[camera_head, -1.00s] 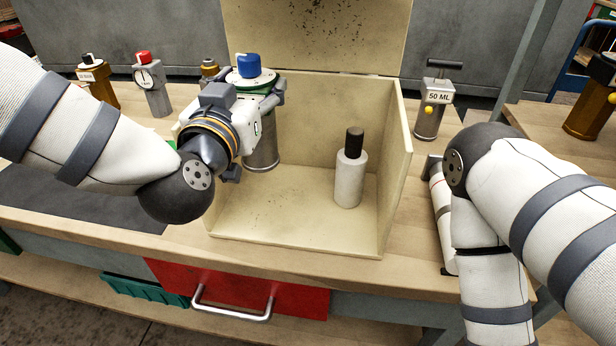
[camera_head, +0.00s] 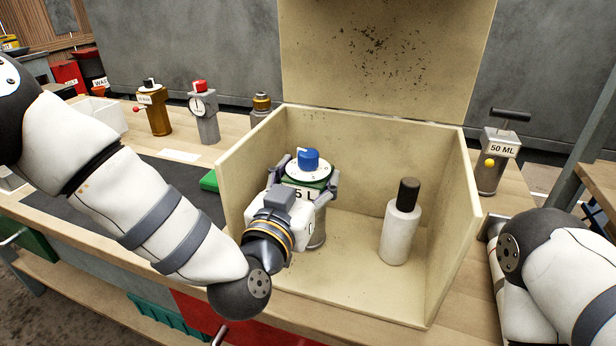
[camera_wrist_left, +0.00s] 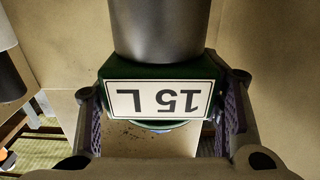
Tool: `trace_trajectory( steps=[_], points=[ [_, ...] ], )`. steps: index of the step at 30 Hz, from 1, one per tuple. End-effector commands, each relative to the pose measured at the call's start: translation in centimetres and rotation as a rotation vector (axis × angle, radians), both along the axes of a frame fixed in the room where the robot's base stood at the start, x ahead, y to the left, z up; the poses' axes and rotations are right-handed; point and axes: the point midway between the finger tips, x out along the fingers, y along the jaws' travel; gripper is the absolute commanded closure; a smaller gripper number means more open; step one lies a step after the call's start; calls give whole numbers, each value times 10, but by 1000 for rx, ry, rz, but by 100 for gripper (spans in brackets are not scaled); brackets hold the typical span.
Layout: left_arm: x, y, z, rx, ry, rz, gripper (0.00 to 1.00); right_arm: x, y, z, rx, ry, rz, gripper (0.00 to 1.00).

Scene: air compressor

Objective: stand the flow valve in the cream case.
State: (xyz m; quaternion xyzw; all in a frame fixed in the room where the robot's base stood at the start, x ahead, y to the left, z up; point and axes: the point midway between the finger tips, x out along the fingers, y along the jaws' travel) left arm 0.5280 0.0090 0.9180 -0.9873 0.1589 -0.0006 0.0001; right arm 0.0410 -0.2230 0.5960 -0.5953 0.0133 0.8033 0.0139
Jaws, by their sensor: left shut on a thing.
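The flow valve has a blue knob, a white disc top, a green body with a "15 L" label and a grey metal cylinder below; it is upright (camera_head: 309,160) in the left part of the cream case (camera_head: 449,225). My left gripper (camera_head: 306,182) is shut on its green body from the front, one finger on each side. The wrist view shows the label (camera_wrist_left: 165,100) upside down between the fingers (camera_wrist_left: 162,112). The cylinder's foot is partly hidden by my gripper; I cannot tell whether it touches the floor. My right arm shows at the right edge; its gripper is not visible.
A white bottle with a black cap (camera_head: 400,225) stands in the case's right part. The lid (camera_head: 385,60) is raised behind. A gauge (camera_head: 203,115) and a brass part (camera_head: 155,115) stand left; a "50 ML" part (camera_head: 496,155) stands right. The case floor between valve and bottle is clear.

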Motion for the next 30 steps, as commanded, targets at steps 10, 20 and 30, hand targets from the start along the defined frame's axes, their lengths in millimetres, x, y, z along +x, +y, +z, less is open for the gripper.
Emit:
trace_trajectory(
  steps=[10,20,30],
  points=[
    [0,0,-2,0,0,0,20,0,0,0,0,0,0,25],
    [-19,6,2,2,0,-1,20,4,0,4,0,-13,0,25],
    [-94,30,1,2,3,-2,20,12,0,12,0,-42,0,25]
  ],
)
